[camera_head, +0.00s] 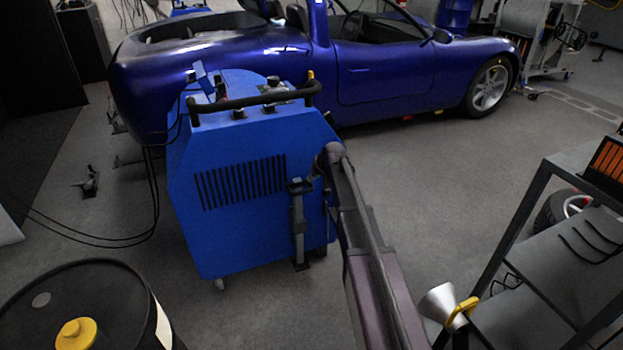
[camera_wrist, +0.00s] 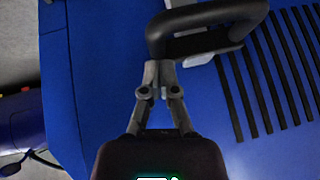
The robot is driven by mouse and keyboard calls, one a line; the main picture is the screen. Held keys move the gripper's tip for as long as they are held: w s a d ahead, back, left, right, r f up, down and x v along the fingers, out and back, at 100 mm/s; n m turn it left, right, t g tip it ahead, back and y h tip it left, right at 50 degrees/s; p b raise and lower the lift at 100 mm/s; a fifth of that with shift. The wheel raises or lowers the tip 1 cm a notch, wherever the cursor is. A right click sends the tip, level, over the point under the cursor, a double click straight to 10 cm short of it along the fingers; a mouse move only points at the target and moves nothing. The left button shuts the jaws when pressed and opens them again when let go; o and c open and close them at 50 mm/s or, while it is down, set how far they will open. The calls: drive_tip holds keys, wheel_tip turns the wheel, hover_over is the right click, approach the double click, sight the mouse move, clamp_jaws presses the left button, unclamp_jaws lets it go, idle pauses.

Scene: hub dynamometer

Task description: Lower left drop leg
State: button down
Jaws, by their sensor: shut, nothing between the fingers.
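A grey drop leg (camera_head: 298,228) stands upright against the slatted face of the blue dynamometer cabinet (camera_head: 245,235), near its right edge. Its foot is close to the floor. I cannot tell from the picture whether it touches. A black loop handle (camera_wrist: 205,25) fills the top of the wrist view, with light grey metal behind it, and seems to be the leg's handle. My gripper (camera_wrist: 160,66) is shut and empty, its fingertips beside the lower left end of this handle. I cannot tell whether they touch it. In the head view my arm hides most of the gripper.
A blue car (camera_head: 380,70) stands behind the cabinet. A black drum (camera_head: 120,300) is at lower left. A grey shelf cart (camera_head: 540,270) with a funnel (camera_head: 438,300) is at right. Black cables (camera_head: 110,240) run across the floor at left. Floor between cabinet and cart is clear.

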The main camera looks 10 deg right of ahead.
wheel_tip(320, 180, down, 9)
drive_tip(key=b, duration=0.8)
drive_tip(key=shift+b, duration=0.4)
drive_tip(key=shift+r, duration=0.15)
drive_tip(key=w+r+p+v, duration=0.1)
drive_tip(key=w+p+v, duration=0.1)
drive_tip(key=p+v, duration=1)
drive_tip(key=shift+r, duration=0.55)
drive_tip(key=shift+d, duration=0.1)
idle(0.3)
drive_tip(key=s+a+f+g+h, duration=0.1)
drive_tip(key=s+a+g, duration=0.15)
drive_tip(key=s, duration=0.75)
drive_tip(key=s+a+f+m+g+h, duration=0.1)
drive_tip(key=s+a+g, duration=0.15)
drive_tip(key=s, duration=0.85)
drive_tip(key=s+a+f+g+h, duration=0.1)
drive_tip(key=s+a+g, duration=0.15)
drive_tip(key=s, duration=0.75)
wheel_tip(320, 180, up, 34)
drive_tip(key=p, duration=3.4)
drive_tip(key=shift+w+f+t, duration=0.2)
drive_tip(key=shift+w+t, duration=0.25)
